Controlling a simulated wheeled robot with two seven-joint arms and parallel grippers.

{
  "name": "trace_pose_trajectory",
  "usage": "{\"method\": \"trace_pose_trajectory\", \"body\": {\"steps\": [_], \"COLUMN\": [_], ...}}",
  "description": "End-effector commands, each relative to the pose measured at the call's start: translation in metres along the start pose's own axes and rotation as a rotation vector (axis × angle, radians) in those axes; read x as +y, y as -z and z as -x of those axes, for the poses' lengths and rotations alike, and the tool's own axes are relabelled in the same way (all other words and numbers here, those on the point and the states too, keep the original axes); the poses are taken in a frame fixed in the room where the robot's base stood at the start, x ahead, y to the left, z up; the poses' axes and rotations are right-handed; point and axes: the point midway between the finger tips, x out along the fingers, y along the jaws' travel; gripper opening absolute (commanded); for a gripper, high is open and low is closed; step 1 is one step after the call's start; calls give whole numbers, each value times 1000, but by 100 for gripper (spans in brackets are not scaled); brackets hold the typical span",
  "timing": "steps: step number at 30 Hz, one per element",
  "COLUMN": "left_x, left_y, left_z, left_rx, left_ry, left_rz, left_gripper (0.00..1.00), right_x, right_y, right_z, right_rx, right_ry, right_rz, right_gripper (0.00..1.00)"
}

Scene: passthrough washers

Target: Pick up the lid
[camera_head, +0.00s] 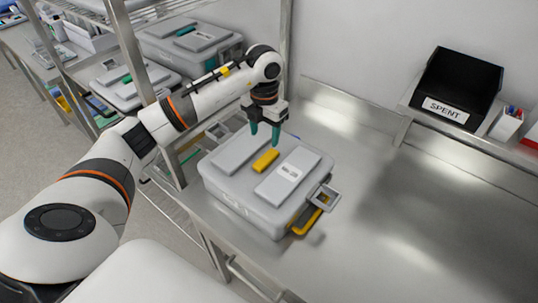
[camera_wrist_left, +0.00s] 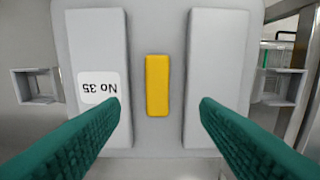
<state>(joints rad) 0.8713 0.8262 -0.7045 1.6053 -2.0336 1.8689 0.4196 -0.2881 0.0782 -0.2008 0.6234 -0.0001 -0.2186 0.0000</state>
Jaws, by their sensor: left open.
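The lid (camera_head: 236,151) is light grey with two raised flat panels and a yellow bar handle (camera_head: 265,161) between them. It sits on a grey box (camera_head: 239,201) on the steel counter. My left gripper (camera_head: 264,140) is open and empty above the lid, with its green fingers pointing down close to the yellow handle. In the left wrist view the yellow handle (camera_wrist_left: 157,86) lies ahead, between the two spread fingers, and a "No 35" label (camera_wrist_left: 98,88) shows on one panel. My right gripper is not in view.
A yellow latch (camera_head: 306,218) and a grey side handle (camera_head: 325,197) stick out at the box's right side. Steel shelf posts (camera_head: 133,45) stand close to my left arm. A black "SPENT" bin (camera_head: 458,88) is on a ledge at right. The counter (camera_head: 400,215) right of the box is clear.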

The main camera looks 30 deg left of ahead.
Motion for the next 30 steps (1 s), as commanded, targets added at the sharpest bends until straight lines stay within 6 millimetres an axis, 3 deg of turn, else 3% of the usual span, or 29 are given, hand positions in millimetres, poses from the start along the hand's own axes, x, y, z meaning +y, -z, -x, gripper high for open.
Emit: {"method": "trace_pose_trajectory", "body": {"steps": [1, 6, 11, 18, 22, 29, 30], "left_x": [0, 1, 2, 4, 4, 4, 4], "left_y": [-1, 0, 0, 0, 1, 1, 1], "left_z": [-6, -28, -37, -72, -83, -85, -85], "left_rx": [-4, -1, -1, -2, 1, 2, 2], "left_ry": [-1, -2, -2, -3, -2, -1, -1], "left_rz": [0, -1, -2, -1, -1, -2, -2], "left_gripper": [56, 56, 56, 56, 56, 56, 50], "right_x": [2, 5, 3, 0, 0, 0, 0], "right_y": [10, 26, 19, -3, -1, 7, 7], "right_z": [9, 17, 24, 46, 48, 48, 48], "right_rx": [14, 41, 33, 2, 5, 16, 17], "right_ry": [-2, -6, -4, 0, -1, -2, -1], "right_rz": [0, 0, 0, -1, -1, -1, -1], "right_gripper": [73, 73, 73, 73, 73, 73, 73]}}
